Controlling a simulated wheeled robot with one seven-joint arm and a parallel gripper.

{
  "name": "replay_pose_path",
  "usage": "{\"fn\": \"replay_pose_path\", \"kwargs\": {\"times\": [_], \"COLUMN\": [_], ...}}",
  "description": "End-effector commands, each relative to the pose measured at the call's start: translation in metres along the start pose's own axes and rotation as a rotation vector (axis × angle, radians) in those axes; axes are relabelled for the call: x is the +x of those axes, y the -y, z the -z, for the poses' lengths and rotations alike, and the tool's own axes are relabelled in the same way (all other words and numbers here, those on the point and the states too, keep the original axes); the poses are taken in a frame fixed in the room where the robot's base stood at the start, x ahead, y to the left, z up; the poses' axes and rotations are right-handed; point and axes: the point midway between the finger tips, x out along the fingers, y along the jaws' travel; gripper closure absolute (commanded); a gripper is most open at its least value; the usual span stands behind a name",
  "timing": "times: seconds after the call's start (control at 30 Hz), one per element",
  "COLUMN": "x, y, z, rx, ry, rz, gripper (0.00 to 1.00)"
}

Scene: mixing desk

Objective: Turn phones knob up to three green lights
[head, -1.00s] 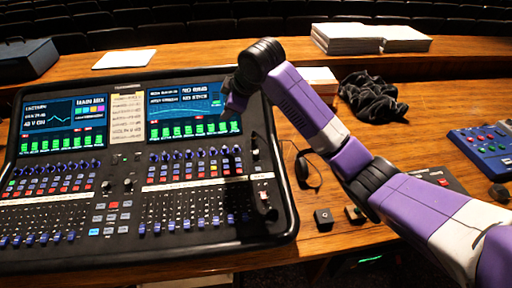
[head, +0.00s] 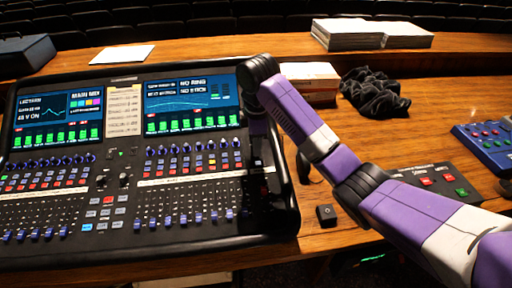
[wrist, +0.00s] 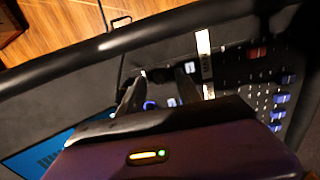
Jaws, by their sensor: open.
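The mixing desk (head: 122,190) fills the left of the head view, its two screens lit. My gripper (wrist: 163,78) is over the desk's right-hand strip, pointing down. In the wrist view its two dark fingers are apart, low over the panel. A bluish ring and small pale marks show between and beside them; I cannot tell whether the ring is the phones knob. In the head view my wrist and arm cover that strip, so the phones knob and its lights cannot be made out there.
Rows of channel knobs (head: 190,152) and faders lie left of the gripper. A crumpled black cloth (head: 373,92), a white box (head: 309,80), a button panel (head: 440,180) and a blue knob box (head: 488,143) lie right. A small black cube (head: 326,215) sits beside the desk.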

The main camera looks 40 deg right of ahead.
Motion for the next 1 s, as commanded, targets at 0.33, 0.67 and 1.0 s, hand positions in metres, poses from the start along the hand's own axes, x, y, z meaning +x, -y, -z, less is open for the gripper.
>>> {"fn": "replay_pose_path", "kwargs": {"times": [0.33, 0.67, 1.0], "x": [0.0103, 0.0101, 0.0085], "y": [-0.0006, -0.0005, -0.0006], "z": [-0.0001, 0.0000, 0.0002], "rx": [0.001, 0.001, 0.027], "ry": [0.000, 0.000, 0.001], "rz": [-0.002, -0.002, -0.002], "gripper": [0.59, 1.00, 1.00]}}
